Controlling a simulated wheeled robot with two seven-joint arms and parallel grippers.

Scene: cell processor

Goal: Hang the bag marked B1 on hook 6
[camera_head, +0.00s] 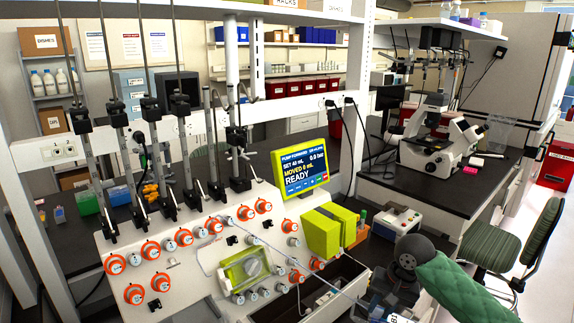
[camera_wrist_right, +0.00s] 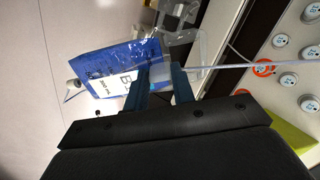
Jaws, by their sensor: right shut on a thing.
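My right gripper (camera_head: 392,292) is low at the right of the cell processor (camera_head: 130,258) in the head view. In the right wrist view the gripper (camera_wrist_right: 161,80) is shut on the clear end of a bag (camera_wrist_right: 112,66). The bag is blue with a white label that reads B and volume text; the rest of its marking is partly hidden. A thin clear tube runs from it to the right. Several upright hook poles (camera_head: 163,163) with black clamps stand along the processor's back; I cannot read their hook numbers. My left gripper is not in view.
A pump screen (camera_head: 300,168) reads READY. A small white device (camera_head: 396,222) and a microscope (camera_head: 437,140) stand on the dark bench to the right. A green chair (camera_head: 510,245) is at far right.

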